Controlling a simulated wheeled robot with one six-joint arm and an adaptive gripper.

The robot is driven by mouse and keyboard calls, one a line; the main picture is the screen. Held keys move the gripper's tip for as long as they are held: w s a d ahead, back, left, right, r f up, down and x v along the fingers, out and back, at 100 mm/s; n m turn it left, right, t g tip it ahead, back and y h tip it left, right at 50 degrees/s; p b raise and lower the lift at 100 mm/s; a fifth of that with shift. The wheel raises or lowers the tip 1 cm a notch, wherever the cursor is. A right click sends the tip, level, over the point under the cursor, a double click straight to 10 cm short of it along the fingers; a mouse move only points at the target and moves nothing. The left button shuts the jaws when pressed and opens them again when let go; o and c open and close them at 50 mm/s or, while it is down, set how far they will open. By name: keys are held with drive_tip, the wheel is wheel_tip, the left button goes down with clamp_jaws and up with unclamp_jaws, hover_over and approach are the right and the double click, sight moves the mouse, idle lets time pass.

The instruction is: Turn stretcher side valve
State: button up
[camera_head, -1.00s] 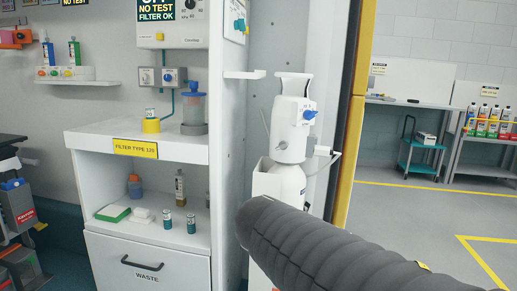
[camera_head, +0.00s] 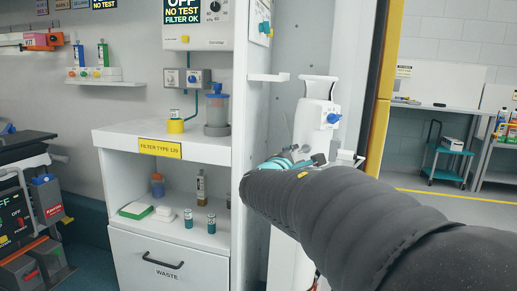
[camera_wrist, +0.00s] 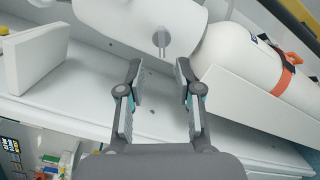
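My gripper (camera_wrist: 159,68) is open and empty in the wrist view, its two dark fingers apart. A small grey lever (camera_wrist: 162,40) on a rounded white body (camera_wrist: 125,18) shows just beyond and between the fingertips, with no contact visible. In the head view, my sleeved arm hides most of the gripper; only teal and grey parts (camera_head: 290,161) show in front of the white upright unit (camera_head: 314,120). That unit carries a blue knob (camera_head: 333,118). Two wall valves, one pale-knobbed (camera_head: 171,77) and one blue-knobbed (camera_head: 193,78), sit above the counter. I cannot tell which is the stretcher side valve.
A white cabinet (camera_head: 120,136) with small bottles on its shelf stands left of the arm. In the wrist view, a white cylinder with an orange band (camera_wrist: 285,80) lies right of the fingers, and a white panel (camera_wrist: 36,58) is at left. A yellow post (camera_head: 386,80) stands at right.

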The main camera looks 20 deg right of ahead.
sight(303, 150)
drive_tip(key=x, duration=0.7)
drive_tip(key=shift+w+d+f+p, duration=0.1)
drive_tip(key=shift+w+d+p, duration=0.15)
drive_tip(key=shift+p, duration=0.1)
clamp_jaws()
